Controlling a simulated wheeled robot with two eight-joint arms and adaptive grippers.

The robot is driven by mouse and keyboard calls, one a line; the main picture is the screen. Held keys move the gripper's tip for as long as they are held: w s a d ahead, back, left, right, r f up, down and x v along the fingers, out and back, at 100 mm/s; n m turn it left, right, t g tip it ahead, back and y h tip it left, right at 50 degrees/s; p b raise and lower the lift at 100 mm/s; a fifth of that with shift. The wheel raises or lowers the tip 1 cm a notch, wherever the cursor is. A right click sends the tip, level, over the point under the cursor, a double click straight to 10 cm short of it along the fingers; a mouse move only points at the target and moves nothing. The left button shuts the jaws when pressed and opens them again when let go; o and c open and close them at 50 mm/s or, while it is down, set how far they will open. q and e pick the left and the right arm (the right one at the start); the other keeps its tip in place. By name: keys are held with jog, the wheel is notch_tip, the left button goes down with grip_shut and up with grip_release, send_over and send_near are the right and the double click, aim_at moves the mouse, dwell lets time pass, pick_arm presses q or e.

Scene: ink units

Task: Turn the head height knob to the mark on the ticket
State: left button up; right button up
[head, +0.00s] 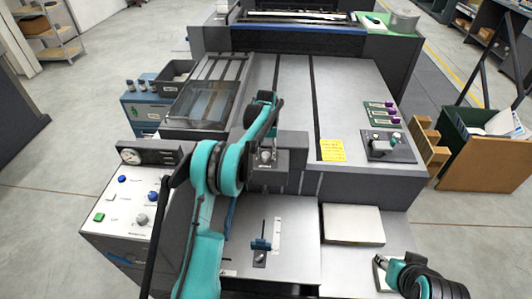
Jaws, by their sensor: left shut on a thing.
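The yellow ticket (332,150) lies flat on the grey machine top, right of my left gripper; its writing is too small to read. The head height knob (265,157) is a small light knob on a dark block at the front of the machine. My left gripper (265,148) reaches over the block from the teal arm and is shut on the knob, which it partly covers. The knob's mark and scale cannot be made out. My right gripper (380,262) is low at the right, beside a pale pad, away from the knob; its jaws are unclear.
A blue lever (260,245) stands beside a white scale on the front panel. A button panel (126,205) with a gauge is at the left. A small knob box (388,146) and purple-green items (380,113) sit at the right. The pale pad (352,224) is front right.

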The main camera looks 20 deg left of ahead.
aim_at(266, 155)
pick_arm(q)
jog(key=o, duration=1.2)
jog(key=shift+c, duration=0.2)
jog(key=shift+r, duration=0.1)
notch_tip(266, 155, up, 12)
